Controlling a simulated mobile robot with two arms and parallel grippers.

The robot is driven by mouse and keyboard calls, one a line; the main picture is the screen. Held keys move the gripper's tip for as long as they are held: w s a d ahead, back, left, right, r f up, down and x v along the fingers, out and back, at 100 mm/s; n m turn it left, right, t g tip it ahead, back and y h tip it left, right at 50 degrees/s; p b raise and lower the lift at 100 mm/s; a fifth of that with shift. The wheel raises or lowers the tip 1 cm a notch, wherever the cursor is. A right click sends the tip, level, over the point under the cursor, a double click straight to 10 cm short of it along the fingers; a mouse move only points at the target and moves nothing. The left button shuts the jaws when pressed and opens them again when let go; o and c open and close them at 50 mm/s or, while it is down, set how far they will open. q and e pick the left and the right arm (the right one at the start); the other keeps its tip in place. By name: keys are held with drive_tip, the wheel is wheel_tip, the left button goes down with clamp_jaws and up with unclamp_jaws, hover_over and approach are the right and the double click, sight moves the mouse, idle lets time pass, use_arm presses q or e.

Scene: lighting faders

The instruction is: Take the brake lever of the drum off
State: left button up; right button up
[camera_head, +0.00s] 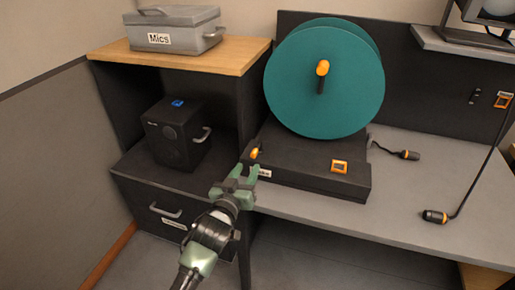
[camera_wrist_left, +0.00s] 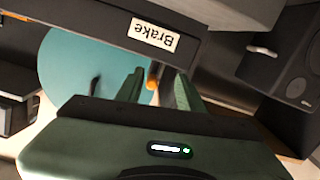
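The teal drum (camera_head: 318,85) stands on a dark base (camera_head: 300,165) on the grey bench; it also shows in the left wrist view (camera_wrist_left: 75,60). A small orange-tipped lever (camera_head: 255,152), which looks like the brake lever, rises at the base's left end. A "Brake" label (camera_wrist_left: 154,35) is on the base front. My left gripper (camera_head: 246,170) is open, just in front of and below the lever, apparently not touching it. In the left wrist view an orange piece (camera_wrist_left: 153,76) shows between the two green fingers, probably the lever. My right gripper is not in view.
The drum has an orange crank knob (camera_head: 322,68). An orange-framed switch (camera_head: 339,167) sits on the base's right. Cable connectors (camera_head: 435,216) lie on the bench. A black speaker-like box (camera_head: 177,133) stands left on the cabinet, below a grey "Mics" case (camera_head: 172,28).

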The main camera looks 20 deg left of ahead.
sight(258, 148)
use_arm(q)
drive_tip(key=shift+t, duration=0.5)
drive_tip(key=w, duration=0.3)
drive_tip(key=w+r, duration=0.1)
drive_tip(key=w, duration=0.5)
drive_tip(key=shift+d+r, duration=0.35)
drive_tip(key=shift+r, duration=0.05)
clamp_jaws()
idle(0.5)
